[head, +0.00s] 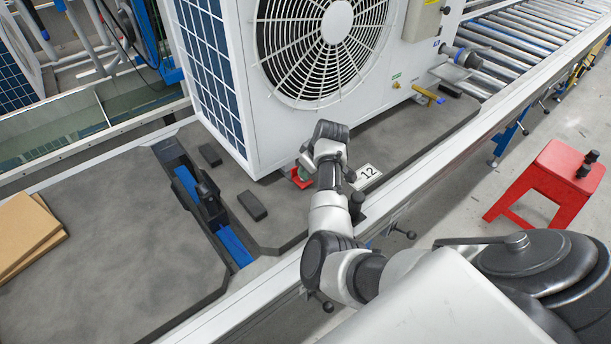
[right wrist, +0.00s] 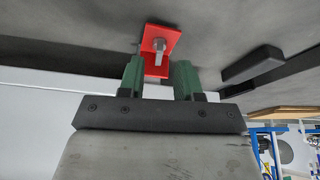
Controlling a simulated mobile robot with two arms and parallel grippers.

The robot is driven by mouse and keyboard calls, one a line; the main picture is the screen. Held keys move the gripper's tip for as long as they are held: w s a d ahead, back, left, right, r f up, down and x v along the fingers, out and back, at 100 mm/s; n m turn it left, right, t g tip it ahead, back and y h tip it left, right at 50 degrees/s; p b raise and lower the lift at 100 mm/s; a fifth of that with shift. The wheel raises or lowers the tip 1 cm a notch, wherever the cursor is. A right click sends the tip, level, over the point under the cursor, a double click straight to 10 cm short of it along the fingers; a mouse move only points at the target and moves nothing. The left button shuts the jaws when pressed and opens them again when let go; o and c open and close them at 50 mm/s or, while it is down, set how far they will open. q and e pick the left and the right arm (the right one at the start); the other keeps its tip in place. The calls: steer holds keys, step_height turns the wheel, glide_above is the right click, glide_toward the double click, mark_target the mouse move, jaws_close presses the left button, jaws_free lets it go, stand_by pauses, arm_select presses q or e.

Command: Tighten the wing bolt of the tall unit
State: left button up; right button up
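The tall unit (head: 272,128) is a large white casing with a round fan grille, standing on a dark grey pallet. A red bracket (head: 301,178) sits at its foot, partly hidden by my right arm in the head view. In the right wrist view the red bracket (right wrist: 172,42) carries a small grey wing bolt (right wrist: 159,49). My right gripper (right wrist: 159,72) has its green fingers apart, with the bolt in line with the gap, just beyond or at the fingertips. It also shows in the head view (head: 304,166), low beside the unit. My left gripper is not in view.
A plate marked 12 (head: 366,176) lies right of my right gripper. Dark blocks (head: 252,206) lie on the pallet. A yellow-handled valve (head: 428,96) sticks out at the unit's right. A roller conveyor (head: 520,45) runs behind; a red stool (head: 556,180) stands on the floor at right.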

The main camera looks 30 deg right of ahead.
steer(key=x, duration=0.2)
steer(key=shift+w+f, duration=0.2)
steer(key=shift+f, duration=0.05)
steer(key=shift+w+f+b, duration=0.15)
steer(key=shift+f+b, duration=0.15)
steer(key=shift+f, duration=0.1)
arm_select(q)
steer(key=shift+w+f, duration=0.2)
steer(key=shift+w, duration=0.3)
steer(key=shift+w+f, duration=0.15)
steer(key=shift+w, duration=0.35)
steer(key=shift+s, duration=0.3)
arm_select(e)
jaws_close()
